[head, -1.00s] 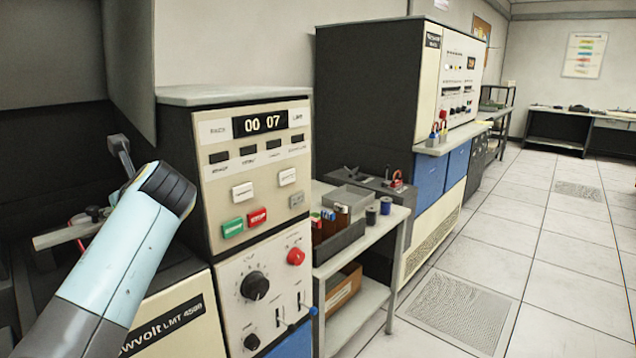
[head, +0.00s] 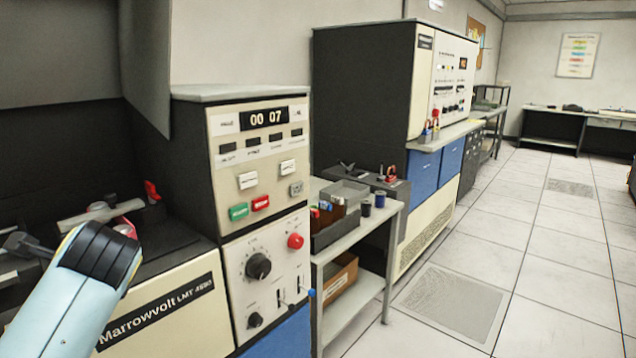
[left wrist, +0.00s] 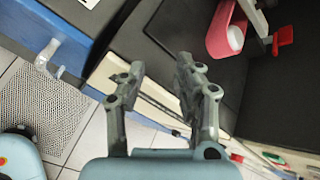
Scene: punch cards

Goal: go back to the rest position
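My left gripper (left wrist: 160,72) shows in the left wrist view with its two grey fingers apart and nothing between them. Dark and pale machine surfaces and floor tiles lie beyond the fingers. In the head view a pale blue link of my left arm (head: 75,305) rises from the lower left corner, in front of the Marrowvolt machine (head: 170,335). I cannot make out the left gripper's fingers in the head view. My right gripper and right arm are in neither view.
A control panel (head: 224,170) with a "00 07" display stands right of the arm. A red part (left wrist: 228,32) of the machine is near the fingers in the wrist view. A grey side table (head: 352,245) holds bins and spools. The tiled floor (head: 560,260) at right is clear.

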